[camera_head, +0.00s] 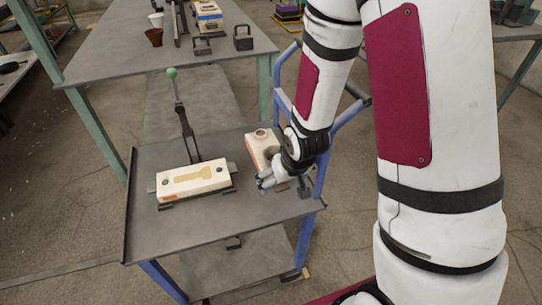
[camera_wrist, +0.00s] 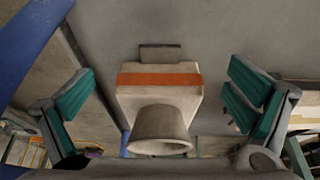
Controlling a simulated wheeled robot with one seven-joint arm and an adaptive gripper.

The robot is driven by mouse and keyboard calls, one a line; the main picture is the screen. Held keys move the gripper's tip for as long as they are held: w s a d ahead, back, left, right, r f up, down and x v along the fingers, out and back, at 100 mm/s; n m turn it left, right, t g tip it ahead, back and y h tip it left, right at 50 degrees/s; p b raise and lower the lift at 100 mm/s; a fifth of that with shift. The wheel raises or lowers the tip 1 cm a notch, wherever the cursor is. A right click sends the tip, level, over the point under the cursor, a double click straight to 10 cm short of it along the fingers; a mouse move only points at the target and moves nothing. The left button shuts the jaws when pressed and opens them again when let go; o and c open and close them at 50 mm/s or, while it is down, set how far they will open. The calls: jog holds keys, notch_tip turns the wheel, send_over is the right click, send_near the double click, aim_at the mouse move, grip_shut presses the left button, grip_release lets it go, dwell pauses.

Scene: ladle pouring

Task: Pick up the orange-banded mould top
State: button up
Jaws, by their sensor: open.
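The mould top (camera_head: 262,143) is a cream block with a round raised cup on it, at the right of the cart's top shelf. In the wrist view the mould top (camera_wrist: 130,95) has an orange band across its far part, and its cup (camera_wrist: 160,128) is nearer the camera. My gripper (camera_head: 273,181) is low over its near side and hides part of it. In the wrist view the green-padded fingers of my gripper (camera_wrist: 160,98) are spread to either side of the block, with gaps showing. Nothing is held.
A cream mould half (camera_head: 193,184) with a yellowish shaped hollow lies left on the cart shelf (camera_head: 235,215). A dark rod with a green knob (camera_head: 172,72) stands behind it. The blue cart frame (camera_head: 318,160) rises close right of my gripper. The shelf's front is clear.

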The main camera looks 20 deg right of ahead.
aim_at(269, 152)
jog(key=w+b, duration=0.1)
jog(key=w, duration=0.7)
jog(key=shift+a, duration=0.1)
jog(key=w, duration=0.2)
jog(key=w+f+b, duration=0.1)
jog(key=w, duration=0.1)
jog(key=shift+w+f, duration=0.1)
jog(key=shift+w, duration=0.05)
jog(key=c, duration=2)
jog(key=shift+w+r, duration=0.1)
jog(key=shift+r, duration=0.1)
